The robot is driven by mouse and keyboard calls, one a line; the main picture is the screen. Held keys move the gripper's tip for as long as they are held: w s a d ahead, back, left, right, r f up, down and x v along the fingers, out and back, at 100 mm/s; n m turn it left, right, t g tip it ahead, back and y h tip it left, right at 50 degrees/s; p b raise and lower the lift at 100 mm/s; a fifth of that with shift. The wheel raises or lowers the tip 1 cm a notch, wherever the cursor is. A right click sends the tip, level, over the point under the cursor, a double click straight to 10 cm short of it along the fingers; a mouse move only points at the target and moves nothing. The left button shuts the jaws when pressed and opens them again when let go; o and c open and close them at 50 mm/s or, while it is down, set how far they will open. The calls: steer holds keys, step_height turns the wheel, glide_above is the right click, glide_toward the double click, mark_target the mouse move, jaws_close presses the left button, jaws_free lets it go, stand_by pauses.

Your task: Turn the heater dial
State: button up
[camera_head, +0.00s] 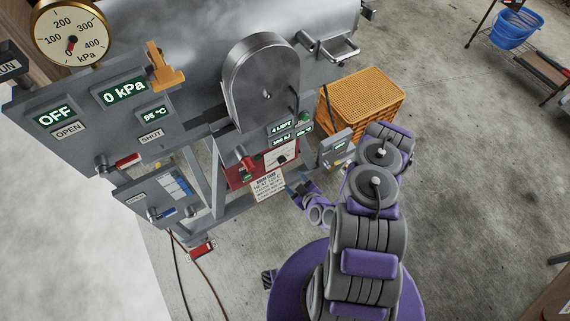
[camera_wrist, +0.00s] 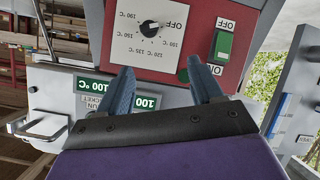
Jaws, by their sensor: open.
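The heater dial (camera_wrist: 149,29) is a black knob on a white plate marked OFF and with several temperatures in °C. Its exact setting is hard to read. In the head view the dial (camera_head: 282,160) sits on the red panel below the metal drum. My gripper (camera_wrist: 160,72) has two blue fingers, spread apart with nothing between them. In the wrist view the dial lies beyond the fingertips, a little left of the middle of the gap, and the fingers look apart from it. In the head view my gripper (camera_head: 297,184) is just below and right of the panel, partly hidden by my arm.
A green rocker switch (camera_wrist: 222,46) is beside the dial on the red panel (camera_head: 240,177). A red-handled lever (camera_head: 244,162) is left of the dial, and a hanging notice (camera_head: 268,184) below. A grey box (camera_head: 336,147) and orange crates (camera_head: 365,100) stand right.

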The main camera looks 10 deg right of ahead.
steer(key=s+f+m+t+h, duration=0.1)
steer(key=s, duration=0.2)
steer(key=b, duration=1)
glide_toward(284, 162)
steer(key=x, duration=0.8)
steer(key=shift+w+a+f, duration=0.1)
steer(key=shift+w+a, duration=0.15)
steer(key=shift+w, duration=0.05)
steer(key=c, duration=1.1)
steer(key=shift+o, duration=0.2)
